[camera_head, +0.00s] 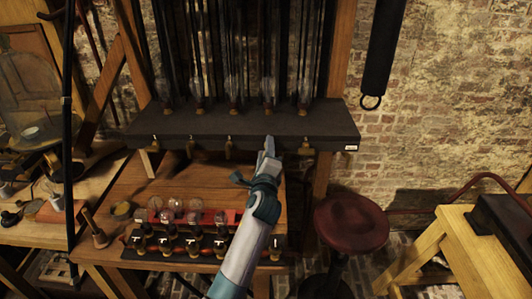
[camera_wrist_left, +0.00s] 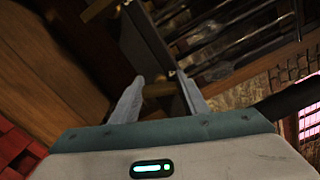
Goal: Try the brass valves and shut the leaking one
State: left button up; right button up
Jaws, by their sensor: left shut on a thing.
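Several brass valves hang in a row under the front edge of a dark shelf (camera_head: 225,128). In the head view they include the leftmost valve (camera_head: 155,147), the second valve (camera_head: 190,148), the third valve (camera_head: 228,148) and the rightmost valve (camera_head: 306,148). My left gripper (camera_head: 269,146) is at the fourth position from the left and hides the valve there. In the left wrist view the fingers of this gripper (camera_wrist_left: 160,92) are on both sides of a brass valve handle (camera_wrist_left: 158,90), shut on it. I cannot tell which valve leaks. My right gripper is out of view.
Glass tubes (camera_head: 235,85) stand on the shelf. Below is a wooden table (camera_head: 150,185) with a rack of glass bulbs (camera_head: 180,215). A red round stool (camera_head: 350,222) stands to the right, and a wooden bench (camera_head: 450,235) is further right.

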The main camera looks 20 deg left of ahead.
pick_arm(q)
jog(key=n, duration=0.2)
jog(key=n+b, duration=0.1)
jog(key=n, duration=0.1)
jog(key=shift+f+n, duration=0.2)
jog(key=shift+n, duration=0.1)
dwell(0.4)
jog(key=o, duration=1.1)
jog(key=shift+c, duration=0.2)
jog(key=shift+s, duration=0.1)
jog(key=b+v, duration=0.4)
jog(key=v, duration=1.3)
jog(key=shift+b, duration=0.3)
jog(key=shift+s+r, duration=0.1)
jog(key=shift+r, duration=0.05)
